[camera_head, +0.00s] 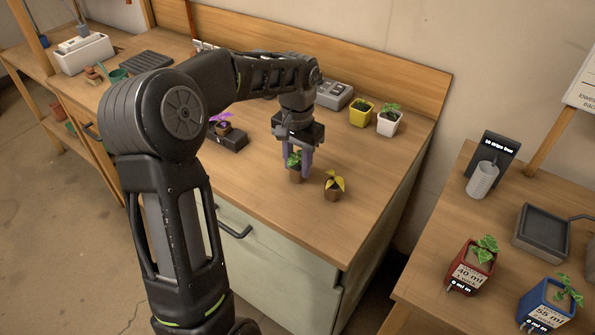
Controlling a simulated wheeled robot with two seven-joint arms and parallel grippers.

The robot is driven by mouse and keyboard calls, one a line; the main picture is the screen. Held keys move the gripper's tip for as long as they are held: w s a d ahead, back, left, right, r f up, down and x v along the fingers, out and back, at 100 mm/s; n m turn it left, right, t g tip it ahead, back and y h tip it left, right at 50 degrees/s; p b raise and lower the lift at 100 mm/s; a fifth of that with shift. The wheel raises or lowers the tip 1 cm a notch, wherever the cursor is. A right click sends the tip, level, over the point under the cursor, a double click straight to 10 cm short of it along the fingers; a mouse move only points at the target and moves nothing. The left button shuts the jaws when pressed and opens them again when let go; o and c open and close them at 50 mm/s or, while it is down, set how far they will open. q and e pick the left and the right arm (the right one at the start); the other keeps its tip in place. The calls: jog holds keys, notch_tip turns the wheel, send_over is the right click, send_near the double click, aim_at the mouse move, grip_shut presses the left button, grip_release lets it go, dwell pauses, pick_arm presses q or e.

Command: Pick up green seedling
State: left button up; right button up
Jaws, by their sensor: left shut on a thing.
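The green seedling (295,175) stands upright in a small brown plug on the wooden bench, near its front edge. My left gripper (299,165) points down from above and is shut around it, with a finger on either side. The fingers hide part of its leaves and plug. I cannot tell whether the plug still touches the bench. A yellow seedling (333,186) in a similar brown plug stands apart, just to the right. My right gripper is not in view.
A purple seedling (221,124) is by a dark block (230,139) to the left. Yellow (360,116) and white (388,126) pots stand behind, near a grey device (334,95). Red (469,269) and blue (545,306) pots stand on the right table, across a gap.

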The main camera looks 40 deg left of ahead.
aim_at(298, 165)
pick_arm(q)
grip_shut()
notch_tip(298, 165, up, 10)
dwell(0.6)
dwell(0.5)
